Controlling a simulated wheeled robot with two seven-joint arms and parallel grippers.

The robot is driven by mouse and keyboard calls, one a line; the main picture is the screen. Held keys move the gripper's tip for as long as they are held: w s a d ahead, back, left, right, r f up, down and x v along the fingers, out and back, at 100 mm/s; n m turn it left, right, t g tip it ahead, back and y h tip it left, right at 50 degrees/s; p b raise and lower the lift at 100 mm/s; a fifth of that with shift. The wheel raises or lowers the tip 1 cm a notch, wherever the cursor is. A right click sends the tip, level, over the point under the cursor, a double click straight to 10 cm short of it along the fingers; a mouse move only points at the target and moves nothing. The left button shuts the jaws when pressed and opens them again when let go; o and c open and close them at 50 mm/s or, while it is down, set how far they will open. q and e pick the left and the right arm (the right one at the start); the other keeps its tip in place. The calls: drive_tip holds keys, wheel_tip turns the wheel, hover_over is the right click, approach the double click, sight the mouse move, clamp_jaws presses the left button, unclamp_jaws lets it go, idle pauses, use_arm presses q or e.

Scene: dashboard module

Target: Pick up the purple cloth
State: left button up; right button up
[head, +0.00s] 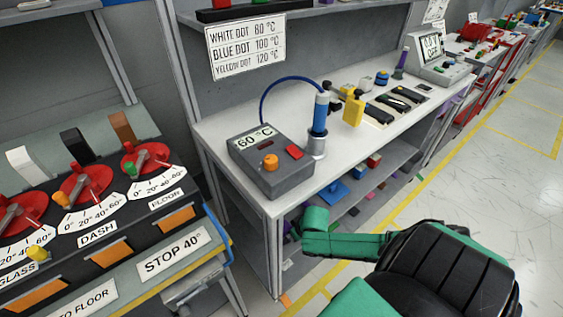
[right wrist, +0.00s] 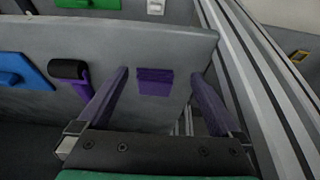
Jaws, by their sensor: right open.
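The purple cloth (right wrist: 155,82) shows in the right wrist view as a small, flat, folded-looking patch on a grey shelf board. My right gripper (right wrist: 159,73) is open, with its two purple fingers one on each side of the cloth in the picture. No contact shows, and I cannot tell the remaining distance. In the head view my right arm reaches in at the lower right beside the workbench, and its fingers cannot be made out there. I cannot pick out the cloth for certain in the head view. My left gripper is not in view.
Metal rails (right wrist: 255,70) run along the right. Above the shelves, the white benchtop (head: 232,110) carries a grey temperature box (head: 272,178) and tools.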

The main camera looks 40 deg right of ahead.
sight(285, 229)
drive_tip(key=w, duration=0.1)
drive_tip(key=w+d, duration=0.1)
drive_tip(key=shift+w, duration=0.3)
drive_tip(key=x, duration=0.1)
drive_tip(key=b+x, duration=0.1)
drive_tip(key=x, duration=0.1)
drive_tip(key=shift+w+a+r+b, duration=0.1)
drive_tip(key=shift+w+a+b, duration=0.05)
drive_tip(key=shift+w+b, duration=0.2)
drive_tip(key=shift+w+f, duration=0.2)
drive_tip(key=shift+r, duration=0.1)
drive_tip(key=c, duration=1.3)
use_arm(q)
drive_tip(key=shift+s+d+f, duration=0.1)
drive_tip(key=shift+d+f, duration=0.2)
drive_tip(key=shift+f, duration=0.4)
use_arm(e)
drive_tip(key=p+v, duration=0.1)
drive_tip(key=v, duration=0.2)
drive_tip(key=shift+r, duration=0.35)
use_arm(q)
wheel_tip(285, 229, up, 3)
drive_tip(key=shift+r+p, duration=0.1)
drive_tip(key=shift+p, duration=1.1)
use_arm(e)
drive_tip(key=s, duration=1.7)
drive_tip(key=shift+a, duration=0.2)
